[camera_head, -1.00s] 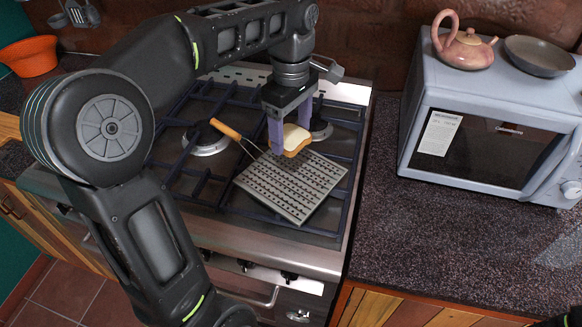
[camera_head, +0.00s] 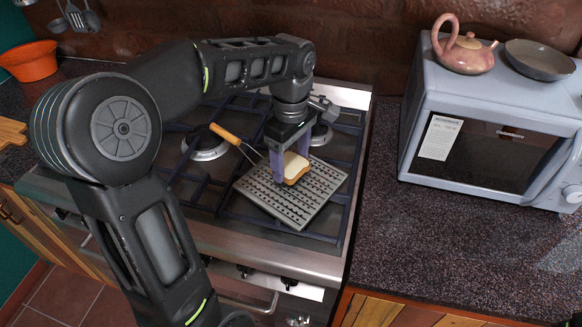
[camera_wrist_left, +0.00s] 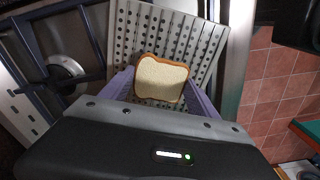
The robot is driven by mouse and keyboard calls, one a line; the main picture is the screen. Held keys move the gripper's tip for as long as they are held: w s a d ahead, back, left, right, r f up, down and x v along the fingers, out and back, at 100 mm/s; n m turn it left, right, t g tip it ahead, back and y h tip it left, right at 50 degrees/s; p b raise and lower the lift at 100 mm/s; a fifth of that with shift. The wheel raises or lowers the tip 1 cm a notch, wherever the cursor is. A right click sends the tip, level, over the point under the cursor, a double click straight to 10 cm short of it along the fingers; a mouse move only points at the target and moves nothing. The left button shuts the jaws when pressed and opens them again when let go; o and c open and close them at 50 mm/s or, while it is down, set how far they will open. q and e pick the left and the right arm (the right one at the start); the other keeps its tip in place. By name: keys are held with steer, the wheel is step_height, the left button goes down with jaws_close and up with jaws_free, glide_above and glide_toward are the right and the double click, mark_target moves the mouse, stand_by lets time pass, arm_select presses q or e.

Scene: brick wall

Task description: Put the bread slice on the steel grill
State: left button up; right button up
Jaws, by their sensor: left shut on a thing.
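The bread slice (camera_head: 296,168) has a pale face and a brown crust. My left gripper (camera_head: 289,172) is shut on it, with its purple fingers at the slice's sides. The slice also shows between the fingers in the left wrist view (camera_wrist_left: 161,79). The steel grill (camera_head: 300,208) is a perforated plate with a wooden handle (camera_head: 225,132), lying on the stove. The slice is over the grill's upper middle, very low; I cannot tell whether it touches. My right gripper is not in view.
The stove (camera_head: 345,215) has dark grates around the grill. A grey microwave (camera_head: 500,85) stands on the counter to the right, with a pink teapot (camera_head: 467,55) and a pan (camera_head: 540,60) on top. The counter (camera_head: 440,245) in front of it is clear.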

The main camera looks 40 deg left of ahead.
mark_target(291, 165)
arm_select(q)
step_height(291, 165, down, 3)
stand_by(0.3)
steer(key=shift+f, duration=0.15)
steer(key=o, duration=1.3)
